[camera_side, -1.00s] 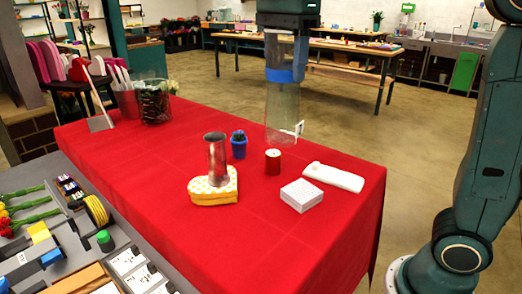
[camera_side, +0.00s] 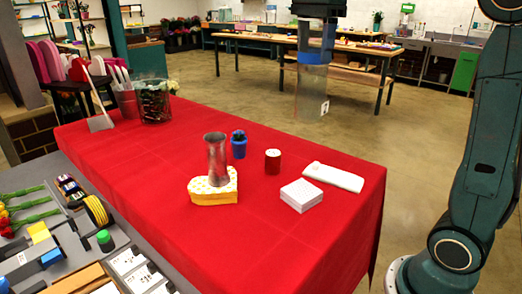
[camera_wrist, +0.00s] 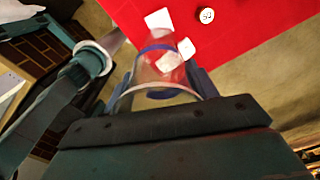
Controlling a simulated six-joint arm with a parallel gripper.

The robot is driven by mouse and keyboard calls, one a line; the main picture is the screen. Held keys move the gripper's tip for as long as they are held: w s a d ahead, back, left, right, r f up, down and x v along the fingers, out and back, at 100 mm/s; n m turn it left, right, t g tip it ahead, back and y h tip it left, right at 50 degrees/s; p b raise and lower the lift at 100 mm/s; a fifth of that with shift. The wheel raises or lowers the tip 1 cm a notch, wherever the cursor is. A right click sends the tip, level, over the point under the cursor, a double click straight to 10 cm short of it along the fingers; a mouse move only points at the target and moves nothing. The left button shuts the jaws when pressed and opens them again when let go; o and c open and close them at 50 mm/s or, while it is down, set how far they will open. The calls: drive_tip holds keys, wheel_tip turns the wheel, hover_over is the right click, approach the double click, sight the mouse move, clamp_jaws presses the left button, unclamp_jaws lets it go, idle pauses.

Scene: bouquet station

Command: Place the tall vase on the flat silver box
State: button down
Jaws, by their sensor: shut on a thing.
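The tall vase (camera_side: 311,92) is a clear glass cylinder with a small white tag low on its side. My gripper (camera_side: 314,52) is shut around its upper part, with blue finger pads on the glass. The vase hangs upright, apart from the table, near its far edge in the side view. In the wrist view, the vase (camera_wrist: 158,68) extends out between the blue fingers (camera_wrist: 162,92). A flat white-silver box (camera_side: 301,195) lies on the red cloth at the front right, with nothing on it. Two pale shapes show near the vase in the wrist view; I cannot tell which is the box.
A white folded cloth (camera_side: 333,177) lies beside the box. A red can (camera_side: 272,161) and a blue-potted cactus (camera_side: 239,144) stand left of it. A metal vase (camera_side: 216,158) stands on a yellow heart-shaped box (camera_side: 214,192). Red cloth (camera_side: 270,235) in front is clear.

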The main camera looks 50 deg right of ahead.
sight(312, 83)
wheel_tip(312, 83, down, 20)
drive_tip(key=shift+r, duration=0.25)
idle(1.0)
drive_tip(key=shift+f, duration=0.15)
drive_tip(key=shift+c, duration=2.2)
unclamp_jaws()
wheel_tip(312, 83, up, 12)
drive_tip(key=shift+r, duration=0.15)
drive_tip(key=shift+s, duration=0.1)
